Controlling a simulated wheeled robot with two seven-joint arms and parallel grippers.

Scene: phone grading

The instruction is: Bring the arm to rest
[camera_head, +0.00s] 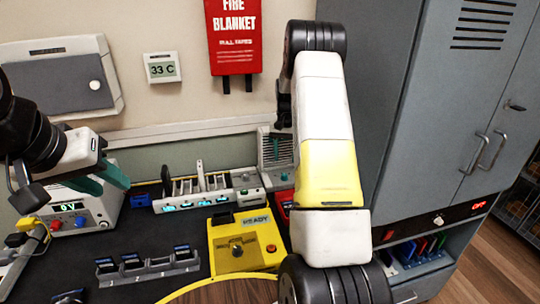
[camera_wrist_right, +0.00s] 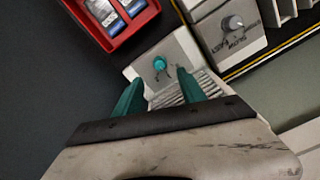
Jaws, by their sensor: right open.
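My right gripper (camera_wrist_right: 158,90) is open in the right wrist view, its two teal fingers apart with nothing between them. Its tips appear over a small light box (camera_wrist_right: 150,62) with a teal knob; I cannot tell the height. In the head view my right arm (camera_head: 325,150) rises through the middle right and hides most of its gripper. My left gripper (camera_head: 102,181) is at the left of the head view, its teal fingers apart and empty, in front of a white instrument (camera_head: 95,215) with a lit display.
On the dark bench are a yellow box (camera_head: 225,262) labelled READY, a grey slotted holder (camera_head: 150,273) and a rack (camera_head: 205,202) with upright slots. A red tray (camera_wrist_right: 92,38) holds blue-labelled items beside my right gripper. A grey cabinet (camera_head: 425,110) stands right of my right arm.

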